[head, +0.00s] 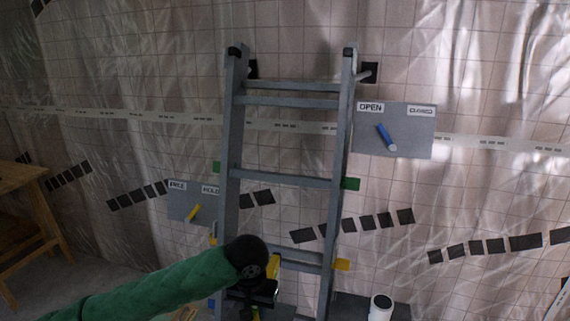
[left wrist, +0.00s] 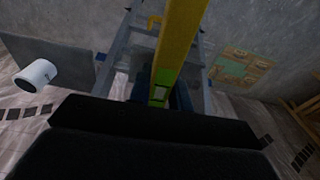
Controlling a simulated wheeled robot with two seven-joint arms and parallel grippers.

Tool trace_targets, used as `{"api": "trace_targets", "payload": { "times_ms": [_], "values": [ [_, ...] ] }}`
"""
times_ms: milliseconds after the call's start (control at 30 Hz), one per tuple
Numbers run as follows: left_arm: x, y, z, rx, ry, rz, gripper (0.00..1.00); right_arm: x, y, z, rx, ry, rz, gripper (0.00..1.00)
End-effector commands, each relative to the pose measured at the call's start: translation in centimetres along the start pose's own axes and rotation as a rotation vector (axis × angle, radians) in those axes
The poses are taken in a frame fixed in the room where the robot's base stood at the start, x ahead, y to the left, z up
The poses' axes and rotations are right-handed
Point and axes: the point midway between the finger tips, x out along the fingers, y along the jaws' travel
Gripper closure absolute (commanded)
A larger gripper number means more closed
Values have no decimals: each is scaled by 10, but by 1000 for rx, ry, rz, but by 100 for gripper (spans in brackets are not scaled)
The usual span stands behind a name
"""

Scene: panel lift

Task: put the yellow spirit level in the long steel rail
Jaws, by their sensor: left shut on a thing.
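The yellow spirit level (left wrist: 182,45) shows in the left wrist view as a long yellow bar with a green part near its lower end. My left gripper (head: 257,292) is shut on it near that end, and the bar runs away toward the top of the picture. In the head view only a small yellow piece (head: 273,267) shows behind my wrist, likely the same level; my dark wrist and green arm hide the rest. I cannot pick out the long steel rail for certain in either view. My right gripper is not in view.
A grey ladder (head: 286,182) stands upright against the sheeted wall, just beyond my left gripper. Grey panels with a blue lever (head: 386,137) and a yellow lever (head: 193,212) are on the wall. A white cylinder (head: 381,307) stands at lower right. A wooden table (head: 20,178) is at far left.

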Motion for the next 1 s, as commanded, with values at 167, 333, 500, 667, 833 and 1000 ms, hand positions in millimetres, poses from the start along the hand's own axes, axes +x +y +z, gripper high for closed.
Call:
{"api": "trace_targets", "payload": {
  "times_ms": [167,333,500,667,833,1000],
  "values": [
    [30,-59,15,-105,-3,-14,100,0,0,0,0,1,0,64],
    [51,-101,25,-181,-2,-23,100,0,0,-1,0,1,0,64],
    [64,-127,31,-227,-1,-28,100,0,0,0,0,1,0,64],
    [66,-134,32,-240,3,-29,100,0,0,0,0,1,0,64],
    [67,-134,32,-240,2,-29,100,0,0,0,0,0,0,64],
    [67,-133,32,-241,0,-27,100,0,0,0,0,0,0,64]
  ]
}}
